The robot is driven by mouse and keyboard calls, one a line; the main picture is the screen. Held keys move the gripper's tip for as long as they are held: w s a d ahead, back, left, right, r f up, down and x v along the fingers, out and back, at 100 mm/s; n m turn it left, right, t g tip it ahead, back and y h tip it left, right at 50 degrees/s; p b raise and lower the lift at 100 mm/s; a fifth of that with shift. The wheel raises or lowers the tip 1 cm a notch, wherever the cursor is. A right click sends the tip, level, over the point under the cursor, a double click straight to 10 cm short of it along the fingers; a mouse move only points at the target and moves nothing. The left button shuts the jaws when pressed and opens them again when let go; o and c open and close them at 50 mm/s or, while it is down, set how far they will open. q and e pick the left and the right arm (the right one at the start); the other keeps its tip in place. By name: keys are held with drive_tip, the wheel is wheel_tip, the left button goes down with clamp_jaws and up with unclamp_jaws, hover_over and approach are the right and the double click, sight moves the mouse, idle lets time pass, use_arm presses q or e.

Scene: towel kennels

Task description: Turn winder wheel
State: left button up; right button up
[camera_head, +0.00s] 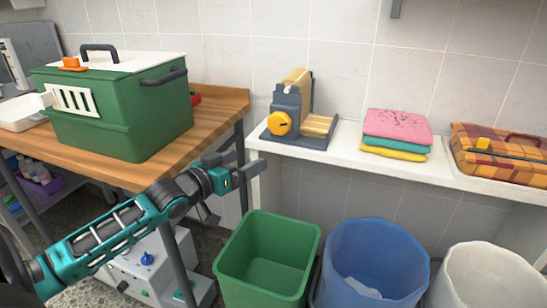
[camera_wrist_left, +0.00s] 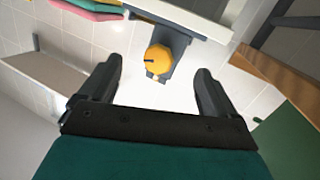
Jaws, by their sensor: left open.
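The winder (camera_head: 300,104) is a dark grey device with a tan roll, standing on the white shelf. Its wheel (camera_head: 279,123) is a yellow-orange knob with a dark mark, on the side facing me. My left gripper (camera_head: 256,163) is open and empty, below and a little left of the wheel and apart from it. In the left wrist view the wheel (camera_wrist_left: 159,61) shows ahead, between and beyond the two spread fingers (camera_wrist_left: 158,85). My right gripper is not in view.
The white shelf (camera_head: 353,152) holds folded towels (camera_head: 395,133) and a plaid case (camera_head: 500,148). A green kennel box (camera_head: 115,100) stands on the wooden table (camera_head: 215,103) at left. Green (camera_head: 268,255), blue (camera_head: 372,260) and white (camera_head: 488,280) bins stand below the shelf.

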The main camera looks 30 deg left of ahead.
sight(276, 125)
use_arm(q)
drive_tip(key=shift+t, duration=0.5)
drive_tip(key=shift+w+r+b, duration=0.5)
drive_tip(key=shift+w+r, duration=0.1)
drive_tip(key=shift+w, duration=1.65)
drive_tip(key=shift+w+r+b, duration=0.55)
drive_tip(key=shift+w+r, duration=0.1)
drive_tip(key=shift+w, duration=1.6)
drive_tip(key=shift+w+r+b, duration=0.5)
drive_tip(key=shift+w+r, duration=0.1)
drive_tip(key=shift+w, duration=1.65)
drive_tip(key=c, duration=1)
drive_tip(key=shift+c, duration=0.3)
